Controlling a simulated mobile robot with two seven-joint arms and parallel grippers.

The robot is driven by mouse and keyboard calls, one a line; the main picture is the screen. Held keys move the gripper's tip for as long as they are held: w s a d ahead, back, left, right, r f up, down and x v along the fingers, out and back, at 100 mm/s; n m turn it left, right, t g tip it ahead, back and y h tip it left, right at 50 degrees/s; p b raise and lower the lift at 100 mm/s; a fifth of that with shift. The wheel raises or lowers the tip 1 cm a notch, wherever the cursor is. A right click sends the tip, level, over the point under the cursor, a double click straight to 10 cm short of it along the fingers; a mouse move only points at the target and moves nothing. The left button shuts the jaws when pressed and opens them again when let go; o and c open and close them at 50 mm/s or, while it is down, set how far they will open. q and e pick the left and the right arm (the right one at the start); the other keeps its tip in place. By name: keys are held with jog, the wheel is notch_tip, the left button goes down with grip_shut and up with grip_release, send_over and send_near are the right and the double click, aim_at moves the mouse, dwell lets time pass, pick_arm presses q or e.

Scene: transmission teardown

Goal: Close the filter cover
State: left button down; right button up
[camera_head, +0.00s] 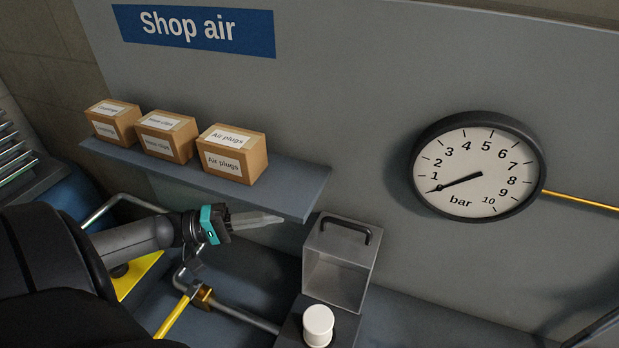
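The filter cover (356,252) is a grey box-like hood with a dark handle on top. It stands raised, its hollow side facing the front, so it looks open. A white cylindrical filter (318,325) stands exposed on the dark base (346,327) in front of it. My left gripper (272,219) comes in from the left and points right, a short way left of the cover's handle and apart from it in the picture. Its fingers overlap from this angle, so I cannot tell whether they are open or shut. My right gripper is not in view.
A grey shelf (290,197) with three cardboard boxes (233,155) is on the wall just above my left gripper. A round pressure gauge (478,168) is on the wall at right. A pipe (240,311) with a brass fitting (202,297) runs to the base's left.

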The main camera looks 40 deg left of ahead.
aim_at(317, 224)
pick_arm(q)
jog(key=shift+p+x, duration=0.45)
jog(key=shift+x, duration=4.35)
jog(key=shift+s+d, duration=0.15)
jog(key=shift+s, duration=0.05)
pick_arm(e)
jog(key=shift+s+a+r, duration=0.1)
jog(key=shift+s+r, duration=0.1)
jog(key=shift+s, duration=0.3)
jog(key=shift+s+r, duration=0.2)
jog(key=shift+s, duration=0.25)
